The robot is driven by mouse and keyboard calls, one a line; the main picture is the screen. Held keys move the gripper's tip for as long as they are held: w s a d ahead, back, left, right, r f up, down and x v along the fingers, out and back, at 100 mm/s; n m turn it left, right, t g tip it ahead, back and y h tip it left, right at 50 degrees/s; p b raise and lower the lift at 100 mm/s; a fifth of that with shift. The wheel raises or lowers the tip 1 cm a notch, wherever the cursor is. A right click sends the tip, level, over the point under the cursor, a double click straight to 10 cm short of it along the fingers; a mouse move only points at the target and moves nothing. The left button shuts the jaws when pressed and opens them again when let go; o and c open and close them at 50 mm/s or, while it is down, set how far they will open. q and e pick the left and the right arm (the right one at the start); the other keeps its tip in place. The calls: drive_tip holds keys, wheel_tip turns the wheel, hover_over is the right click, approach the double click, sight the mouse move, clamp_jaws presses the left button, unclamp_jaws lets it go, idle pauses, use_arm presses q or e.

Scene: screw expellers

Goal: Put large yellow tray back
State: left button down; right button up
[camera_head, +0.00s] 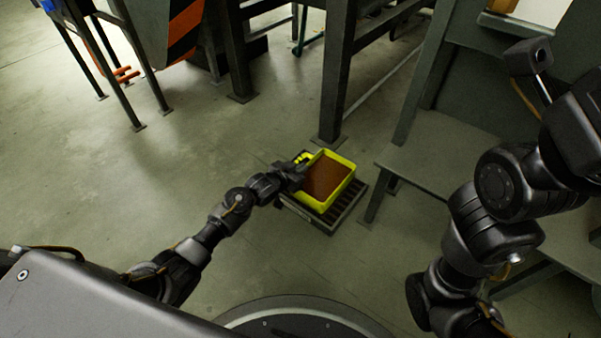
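The large yellow tray (346,189) sits on a low dark slatted stand on the floor, near the middle of the view. It is filled with brown material (322,177). My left gripper (301,167) is at the tray's left rim, seen from above and behind. Its fingers overlap the rim, and I cannot tell whether they are shut on it or only beside it. My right arm shows at the right side, folded; its gripper is not clearly in view.
The slatted stand (343,213) is under the tray. A dark machine leg (335,90) stands just behind it. A grey bench-like frame (425,160) is to the right. An orange-and-black striped panel (184,30) is at the upper left. The floor at left is clear.

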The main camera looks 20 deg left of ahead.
use_arm(q)
drive_tip(key=shift+r, duration=0.2)
drive_tip(key=shift+f, duration=0.15)
drive_tip(key=c, duration=2.1)
unclamp_jaws()
drive_tip(key=shift+f, duration=0.1)
drive_tip(key=o, duration=0.5)
drive_tip(key=shift+c, duration=0.2)
